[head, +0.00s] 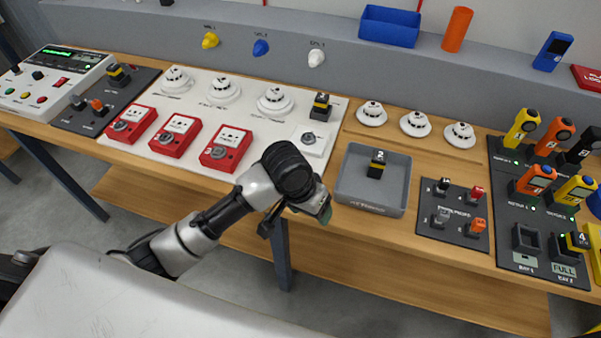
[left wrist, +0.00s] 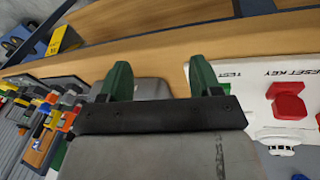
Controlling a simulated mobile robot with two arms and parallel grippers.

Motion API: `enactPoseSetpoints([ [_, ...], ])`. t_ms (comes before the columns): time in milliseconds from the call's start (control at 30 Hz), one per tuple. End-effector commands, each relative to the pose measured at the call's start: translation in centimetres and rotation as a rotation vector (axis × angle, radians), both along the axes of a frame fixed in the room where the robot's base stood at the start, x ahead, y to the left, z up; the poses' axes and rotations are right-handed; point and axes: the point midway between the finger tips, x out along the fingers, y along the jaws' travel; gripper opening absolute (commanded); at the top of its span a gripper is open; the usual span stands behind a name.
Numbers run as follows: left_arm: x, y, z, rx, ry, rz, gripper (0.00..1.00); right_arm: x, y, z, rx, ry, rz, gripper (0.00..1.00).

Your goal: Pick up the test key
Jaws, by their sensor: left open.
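No object in the head view carries a readable test key label, so I cannot tell which one it is. Several small keys, black, red (head: 477,193), grey (head: 441,216) and orange (head: 476,226), stand on a small dark panel (head: 428,230). In the left wrist view a white panel (left wrist: 255,92) reads "TEST" and "RESET KEY", with a red piece (left wrist: 288,100) on it. My left gripper (head: 324,214) is at the bench's front edge, left of the grey tray (head: 373,207). Its green fingers (left wrist: 158,82) are apart with nothing held between them. My right gripper is out of view.
A dark block marked 2 (head: 376,165) sits in the tray. Red call points (head: 227,148) and white detectors (head: 276,101) are on the white board at left. Yellow and orange handheld devices (head: 521,127) stand at right.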

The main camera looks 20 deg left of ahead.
Motion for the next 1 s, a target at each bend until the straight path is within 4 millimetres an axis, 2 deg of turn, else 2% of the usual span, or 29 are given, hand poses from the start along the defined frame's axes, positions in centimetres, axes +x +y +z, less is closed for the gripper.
enactPoseSetpoints([
  [167, 3.0, 0.7, 2.4, 0.062, 0.04, 0.025, 0.64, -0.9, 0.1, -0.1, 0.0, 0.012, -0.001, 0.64],
  [400, 7.3, 3.8, 7.3, 0.191, 0.122, 0.149, 0.64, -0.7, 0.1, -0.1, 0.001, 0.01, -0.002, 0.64],
  [567, 8.5, 5.2, 9.2, 0.235, 0.151, 0.213, 0.64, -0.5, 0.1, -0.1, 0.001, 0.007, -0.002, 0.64],
  [667, 8.7, 5.5, 9.1, 0.243, 0.16, 0.228, 0.64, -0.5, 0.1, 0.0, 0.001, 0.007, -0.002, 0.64],
  [1000, 8.8, 5.4, 4.4, 0.242, 0.161, 0.228, 0.64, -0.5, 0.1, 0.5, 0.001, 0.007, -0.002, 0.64],
])
